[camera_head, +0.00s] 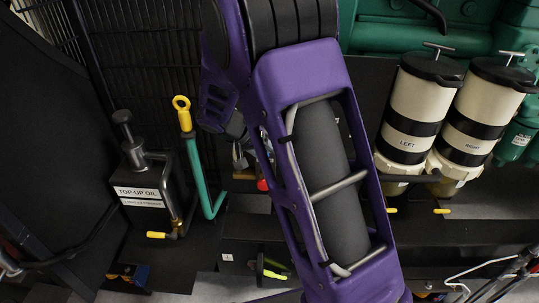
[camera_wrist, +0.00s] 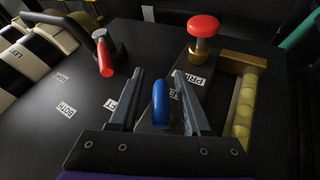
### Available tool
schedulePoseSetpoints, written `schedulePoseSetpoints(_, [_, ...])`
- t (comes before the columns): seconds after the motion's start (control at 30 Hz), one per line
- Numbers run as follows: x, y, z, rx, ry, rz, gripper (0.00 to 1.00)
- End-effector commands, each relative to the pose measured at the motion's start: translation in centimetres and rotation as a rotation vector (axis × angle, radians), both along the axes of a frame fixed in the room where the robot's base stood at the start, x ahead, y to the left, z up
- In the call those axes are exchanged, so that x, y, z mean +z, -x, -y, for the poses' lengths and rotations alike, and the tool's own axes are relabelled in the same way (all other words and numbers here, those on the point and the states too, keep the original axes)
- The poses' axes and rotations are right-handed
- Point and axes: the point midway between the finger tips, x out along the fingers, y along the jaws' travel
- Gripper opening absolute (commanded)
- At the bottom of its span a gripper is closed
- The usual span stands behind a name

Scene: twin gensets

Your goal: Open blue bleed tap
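The blue bleed tap (camera_wrist: 160,104) shows in the wrist view as a rounded upright blue handle on a dark panel. My gripper (camera_wrist: 158,72) is open, with one finger on each side of the blue handle. A gap shows between the handle and each finger, so the handle is not gripped. The tap's lower part is hidden by the gripper's body. In the head view my purple arm covers the middle, and I cannot make out the blue tap or my fingertips there.
A red lever (camera_wrist: 105,57) stands left of my fingers, and a red knob (camera_wrist: 203,27) on a brass stem beyond them. A clear tube with yellow balls (camera_wrist: 243,105) is close on the right. Two filter canisters (camera_head: 410,108) and a top-up oil can (camera_head: 140,192) flank my arm.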

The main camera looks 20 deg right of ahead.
Motion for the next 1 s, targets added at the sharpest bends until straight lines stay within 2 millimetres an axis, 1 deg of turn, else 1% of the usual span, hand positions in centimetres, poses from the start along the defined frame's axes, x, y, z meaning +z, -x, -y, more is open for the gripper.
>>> schedulePoseSetpoints(0.23, [0.0, 0.0, -0.1, 0.001, -0.001, -0.001, 0.47])
schedulePoseSetpoints(0.37, [0.9, 0.2, -0.6, 0.002, -0.001, 0.001, 0.47])
schedulePoseSetpoints(0.47, [2.2, 0.5, -1.6, 0.004, -0.001, 0.002, 0.47])
schedulePoseSetpoints(0.8, [8.9, 2.2, -6.3, 0.003, -0.002, 0.002, 0.47])
schedulePoseSetpoints(1.0, [12.0, 3.1, -8.6, 0.003, -0.002, 0.001, 0.47])
